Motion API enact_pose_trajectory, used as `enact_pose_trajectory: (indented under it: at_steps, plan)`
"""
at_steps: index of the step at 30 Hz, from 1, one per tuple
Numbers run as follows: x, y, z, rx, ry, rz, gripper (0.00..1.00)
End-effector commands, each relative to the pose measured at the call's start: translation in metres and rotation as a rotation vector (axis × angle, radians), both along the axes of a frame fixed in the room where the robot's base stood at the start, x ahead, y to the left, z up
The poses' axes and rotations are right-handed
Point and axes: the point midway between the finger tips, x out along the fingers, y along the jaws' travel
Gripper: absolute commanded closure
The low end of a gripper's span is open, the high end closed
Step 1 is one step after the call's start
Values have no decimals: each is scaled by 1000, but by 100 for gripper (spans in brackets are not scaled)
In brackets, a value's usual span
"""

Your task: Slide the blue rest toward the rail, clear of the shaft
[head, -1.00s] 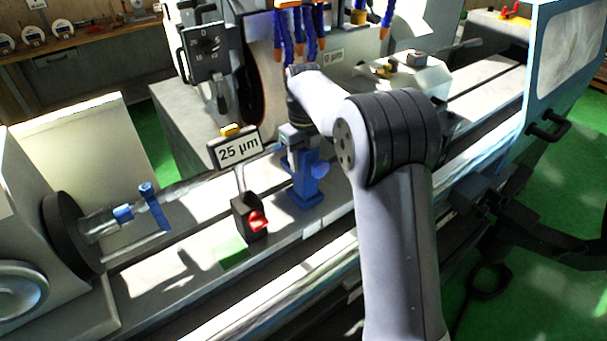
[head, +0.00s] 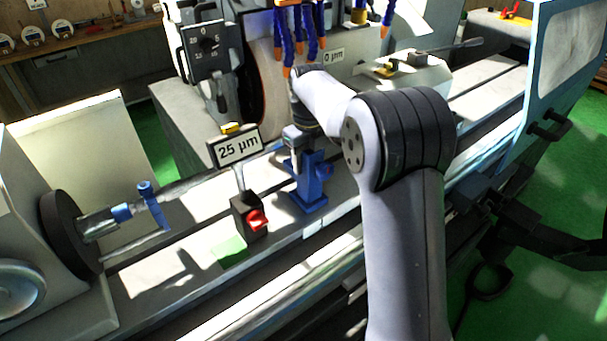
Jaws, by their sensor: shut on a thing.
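The blue rest (head: 311,190) stands upright on the machine's table, right of the "25 µm" display. My gripper (head: 296,140) is at the top of the rest, pointing down, and is shut on it. My wrist hides part of that spot, and the fingertips are small. The shaft (head: 190,184) runs from the headstock at left up toward the rest. Its right end passes behind the display, and I cannot tell whether it touches the rest. The pale rail (head: 300,285) runs along the table's near side, in front of the rest.
The "25 µm" display (head: 239,148) stands on a dark block with a red knob (head: 257,220), close left of the rest. The grinding wheel (head: 268,85) and blue coolant hoses (head: 298,35) are behind. A blue clamp (head: 150,203) sits on the shaft's left end.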

Motion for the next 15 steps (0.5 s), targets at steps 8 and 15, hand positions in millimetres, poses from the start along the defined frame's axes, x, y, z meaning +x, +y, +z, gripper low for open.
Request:
enact_pose_trajectory:
  at_steps: [8, 15]
  plan:
    - [-8, -5, -1, -2, 2, -1, 82]
    - [-14, -10, -1, -2, 2, -1, 82]
